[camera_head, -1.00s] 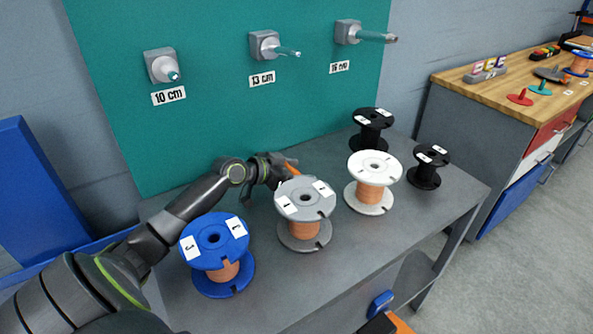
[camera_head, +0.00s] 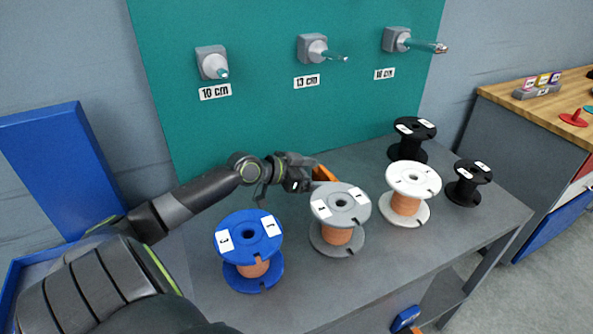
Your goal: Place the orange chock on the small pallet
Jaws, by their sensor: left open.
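The orange chock (camera_head: 324,173) is partly visible on the grey table, behind the grey spool (camera_head: 340,206). My left gripper (camera_head: 307,178) is low over the table, just left of the chock, and its jaws are open. Its fingers are small and partly hidden, so I cannot tell whether they touch the chock. I cannot make out a small pallet in this view. My right gripper is not in view.
A blue spool (camera_head: 248,236), a white spool (camera_head: 412,180) and two black spools stand on the table (camera_head: 375,255). Three pegs stick out of the teal board (camera_head: 260,120) behind. A wooden-topped bench (camera_head: 545,108) is at the right.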

